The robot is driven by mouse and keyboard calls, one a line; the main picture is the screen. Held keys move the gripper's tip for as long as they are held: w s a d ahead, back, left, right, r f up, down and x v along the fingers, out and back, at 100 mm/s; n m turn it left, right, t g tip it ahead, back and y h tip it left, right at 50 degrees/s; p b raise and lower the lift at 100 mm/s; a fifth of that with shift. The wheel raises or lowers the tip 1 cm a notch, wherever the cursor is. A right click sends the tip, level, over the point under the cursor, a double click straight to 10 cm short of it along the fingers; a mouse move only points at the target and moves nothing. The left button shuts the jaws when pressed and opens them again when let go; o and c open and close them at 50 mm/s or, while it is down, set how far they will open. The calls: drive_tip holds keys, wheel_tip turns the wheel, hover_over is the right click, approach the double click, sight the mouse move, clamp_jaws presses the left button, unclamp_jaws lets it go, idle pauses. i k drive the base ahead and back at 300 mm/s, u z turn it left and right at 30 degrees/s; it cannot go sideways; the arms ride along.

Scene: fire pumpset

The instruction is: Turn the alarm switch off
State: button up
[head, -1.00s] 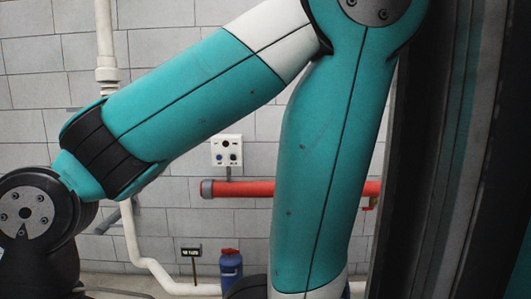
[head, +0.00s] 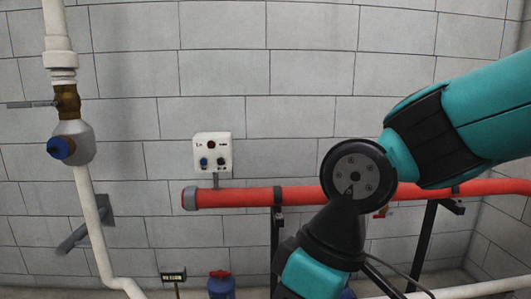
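A small white switch box (head: 212,152) is mounted on the grey block wall, left of centre in the head view. It has a dark reddish round part at the top and two dark knobs (head: 212,163) below. Its labels are too small to read, so I cannot tell which knob is the alarm switch or how it is set. My arm is at the right, its links passing right of the box and apart from it in the picture. My gripper is not in view.
A red horizontal pipe (head: 250,196) runs below the box on dark supports. A white vertical pipe (head: 92,215) with a brass valve (head: 67,101) and blue cap stands at the left. A blue bottle-like object (head: 221,286) and a small dark sign (head: 173,275) are low down.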

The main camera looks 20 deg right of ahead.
sight(221, 161)
drive_tip(key=z, duration=0.05)
drive_tip(key=k, duration=1.25)
drive_tip(key=u, duration=0.6)
drive_tip(key=i, duration=0.45)
drive_tip(key=u, duration=0.65)
drive_tip(key=i, duration=1.35)
drive_tip(key=z, duration=1)
drive_tip(key=i, duration=0.35)
drive_tip(key=z, duration=0.35)
